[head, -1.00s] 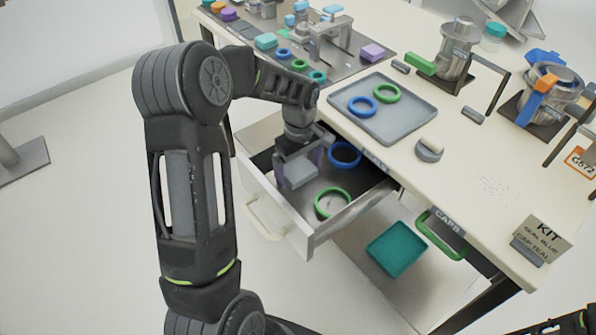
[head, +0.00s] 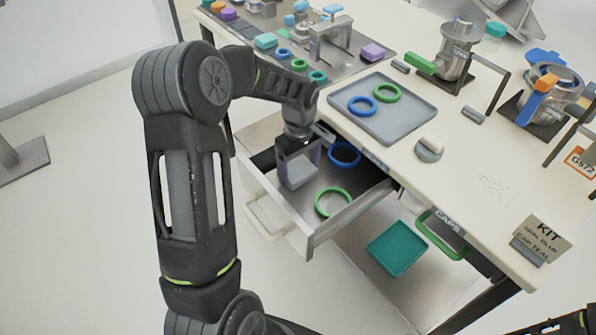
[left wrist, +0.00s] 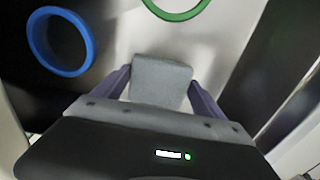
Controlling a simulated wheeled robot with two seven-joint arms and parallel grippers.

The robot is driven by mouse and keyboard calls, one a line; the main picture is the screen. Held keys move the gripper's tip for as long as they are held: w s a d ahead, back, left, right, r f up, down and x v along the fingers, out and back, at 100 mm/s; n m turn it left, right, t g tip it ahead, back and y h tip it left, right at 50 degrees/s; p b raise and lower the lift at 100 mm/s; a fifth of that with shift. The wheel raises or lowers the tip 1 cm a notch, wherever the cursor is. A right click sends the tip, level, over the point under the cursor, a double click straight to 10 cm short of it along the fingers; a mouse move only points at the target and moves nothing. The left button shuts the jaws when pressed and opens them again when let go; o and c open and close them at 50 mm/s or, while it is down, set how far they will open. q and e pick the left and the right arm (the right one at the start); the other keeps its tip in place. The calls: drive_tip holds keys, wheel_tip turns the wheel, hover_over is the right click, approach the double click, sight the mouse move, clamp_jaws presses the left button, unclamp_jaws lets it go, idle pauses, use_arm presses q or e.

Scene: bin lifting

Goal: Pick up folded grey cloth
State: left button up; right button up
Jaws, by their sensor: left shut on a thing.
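The folded grey cloth (head: 298,177) is a small light-grey block low inside the open drawer (head: 309,242). My left gripper (head: 298,168) reaches down into the drawer and is shut on the cloth, with a purple finger on either side. In the left wrist view the cloth (left wrist: 160,82) sits between the two fingers (left wrist: 160,95). I cannot tell whether it is clear of the drawer floor. My right gripper is out of view.
In the drawer a blue ring (head: 345,148) lies behind the cloth and a green ring (head: 333,196) nearer the front. The table edge overhangs the drawer's right side. A grey tray (head: 410,125) with two rings lies on top. A teal bin (head: 397,248) stands below.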

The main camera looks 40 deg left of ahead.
sight(299, 170)
use_arm(q)
drive_tip(key=shift+c, duration=1.2)
drive_tip(key=shift+r, duration=0.1)
wheel_tip(299, 170, up, 10)
